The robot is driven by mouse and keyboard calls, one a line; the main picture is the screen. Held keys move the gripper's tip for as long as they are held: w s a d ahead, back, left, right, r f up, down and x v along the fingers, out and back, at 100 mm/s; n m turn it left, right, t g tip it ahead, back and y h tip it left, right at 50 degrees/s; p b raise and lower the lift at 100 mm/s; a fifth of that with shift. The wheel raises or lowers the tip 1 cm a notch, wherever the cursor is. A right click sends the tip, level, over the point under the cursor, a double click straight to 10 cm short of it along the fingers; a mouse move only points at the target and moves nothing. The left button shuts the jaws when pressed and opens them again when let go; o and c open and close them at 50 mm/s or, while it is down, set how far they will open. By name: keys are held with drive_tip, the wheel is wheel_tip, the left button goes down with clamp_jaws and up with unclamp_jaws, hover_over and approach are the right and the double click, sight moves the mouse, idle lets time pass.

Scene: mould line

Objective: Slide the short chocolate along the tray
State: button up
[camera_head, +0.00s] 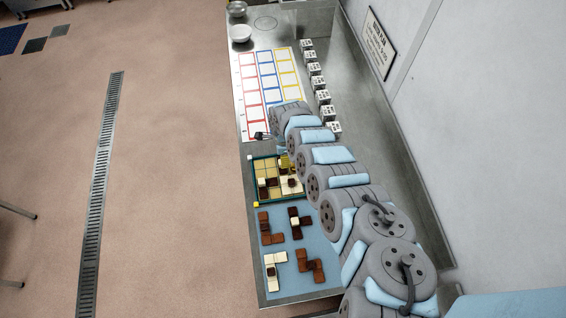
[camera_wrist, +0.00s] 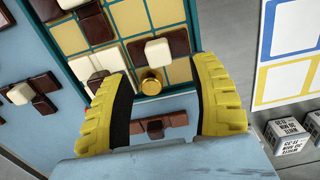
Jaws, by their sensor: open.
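The tray (camera_head: 256,190) has a dark green rim and a grid of yellow cells; its edge also shows in the wrist view (camera_wrist: 192,40). On it lie dark brown and cream chocolates, among them a dark piece with a cream block on it (camera_wrist: 159,50) and a cream and dark group (camera_wrist: 97,68). I cannot tell which one is the short chocolate. My gripper (camera_wrist: 165,88) is open, with yellow fingers apart at the tray's near edge in the wrist view. A round gold knob (camera_wrist: 152,81) shows between the fingertips. A brown bar (camera_wrist: 155,127) shows further back between the fingers. My arm hides part of the tray in the head view.
A blue mat (camera_head: 288,262) with several chocolate shapes lies in front of the tray. Behind the tray is a white board (camera_head: 268,77) with red, blue and yellow frames. Several printed white cubes (camera_head: 323,97) stand in a row right of it, and bowls (camera_head: 240,33) at the far end.

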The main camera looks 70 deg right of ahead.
drive_tip(key=shift+f+b, duration=1.35)
drive_tip(key=shift+f, duration=1.3)
clamp_jaws()
